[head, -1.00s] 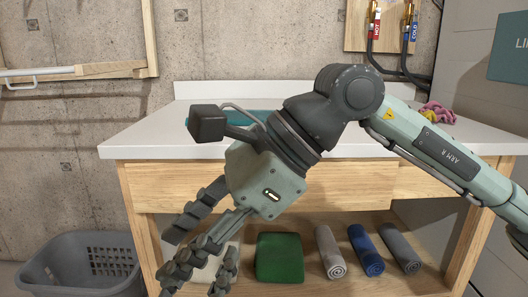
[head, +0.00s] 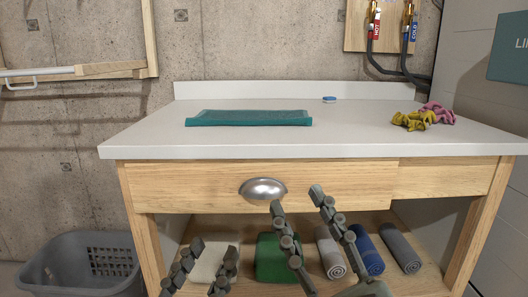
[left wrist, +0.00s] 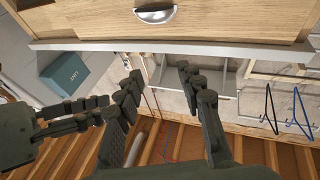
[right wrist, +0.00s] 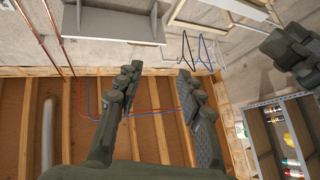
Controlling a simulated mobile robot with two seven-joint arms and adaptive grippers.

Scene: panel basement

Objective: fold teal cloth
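The teal cloth (head: 250,118) lies as a flat, neat rectangle on the white counter, left of its middle, with a darker front edge. I cannot tell how many layers it has. My left gripper (head: 213,248) is low in front of the lower shelf, open and empty. My right gripper (head: 296,199) is in front of the drawer, open and empty. Both are below counter height and apart from the cloth. In the left wrist view the left fingers (left wrist: 158,72) are spread; in the right wrist view the right fingers (right wrist: 157,70) are spread too.
A blue-and-white sponge (head: 329,99) and yellow and pink gloves (head: 424,117) lie on the counter (head: 350,140). The drawer has a metal handle (head: 263,188). Rolled towels (head: 367,250) and a green folded cloth (head: 270,258) are on the shelf. A grey basket (head: 80,265) stands left.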

